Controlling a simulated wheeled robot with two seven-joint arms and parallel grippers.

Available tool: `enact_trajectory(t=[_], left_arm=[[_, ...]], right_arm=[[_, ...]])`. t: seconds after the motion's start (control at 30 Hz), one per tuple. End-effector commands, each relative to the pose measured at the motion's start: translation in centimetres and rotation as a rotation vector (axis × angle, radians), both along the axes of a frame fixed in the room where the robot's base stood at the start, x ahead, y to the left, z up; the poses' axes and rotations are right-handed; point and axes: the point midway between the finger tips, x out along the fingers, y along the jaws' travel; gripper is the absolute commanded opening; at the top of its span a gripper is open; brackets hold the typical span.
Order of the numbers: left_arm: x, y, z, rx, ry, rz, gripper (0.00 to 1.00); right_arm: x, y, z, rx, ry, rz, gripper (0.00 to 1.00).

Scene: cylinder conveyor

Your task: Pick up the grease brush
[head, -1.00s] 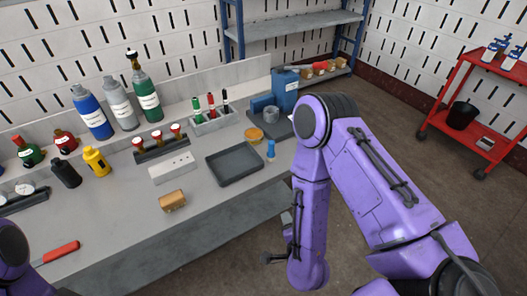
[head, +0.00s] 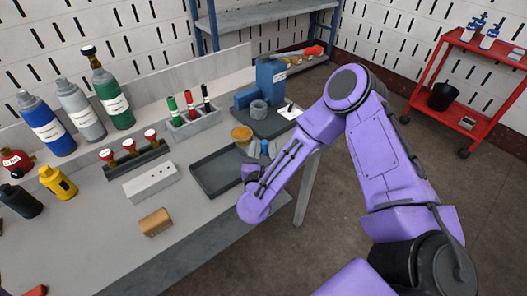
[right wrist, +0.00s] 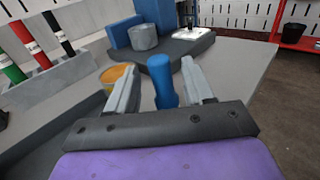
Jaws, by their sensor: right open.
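The grease brush shows as an upright blue handle (right wrist: 161,80) in the right wrist view, beside a yellow-orange tin (right wrist: 118,76). Its lower end is hidden behind my gripper's body. My right gripper (right wrist: 165,88) is open, with one finger on each side of the handle. A gap shows between the handle and the fingers. In the head view my right gripper (head: 262,150) is at the bench's right end, by the tin (head: 241,135), and largely covers the brush. My left gripper is not in view.
A dark empty tray (head: 228,172) lies left of my right gripper. Behind are a dark base with a blue machine (head: 270,80) and a grey cup (head: 259,109). A marker holder (head: 195,122) stands to the left. A brown block (head: 155,222) lies nearer the front.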

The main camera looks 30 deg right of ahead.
Motion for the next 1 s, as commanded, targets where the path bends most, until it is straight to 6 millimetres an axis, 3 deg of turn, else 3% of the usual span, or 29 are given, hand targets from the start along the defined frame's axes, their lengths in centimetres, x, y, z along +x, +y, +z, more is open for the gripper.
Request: enact_trajectory(t=[0.13, 0.33, 0.47, 0.5, 0.83, 1.0], left_arm=[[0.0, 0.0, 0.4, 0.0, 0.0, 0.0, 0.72], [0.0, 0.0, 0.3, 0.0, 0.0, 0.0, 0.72], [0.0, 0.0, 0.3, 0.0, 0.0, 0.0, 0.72], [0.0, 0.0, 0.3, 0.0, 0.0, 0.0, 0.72], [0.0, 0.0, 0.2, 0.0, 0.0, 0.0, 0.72], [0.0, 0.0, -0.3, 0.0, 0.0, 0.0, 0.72]], right_arm=[[1.1, -1.0, 0.0, 0.001, 0.001, 0.0, 0.52], [1.2, -1.0, -0.1, 0.0, 0.001, 0.002, 0.49], [1.2, -0.9, -0.1, 0.0, 0.001, 0.002, 0.06], [1.2, -0.9, -0.1, 0.0, 0.001, 0.002, 0.0], [1.2, -0.9, 0.2, 0.0, 0.001, 0.001, 0.0], [1.2, -1.0, 2.2, 0.002, -0.002, 0.001, 0.0]])
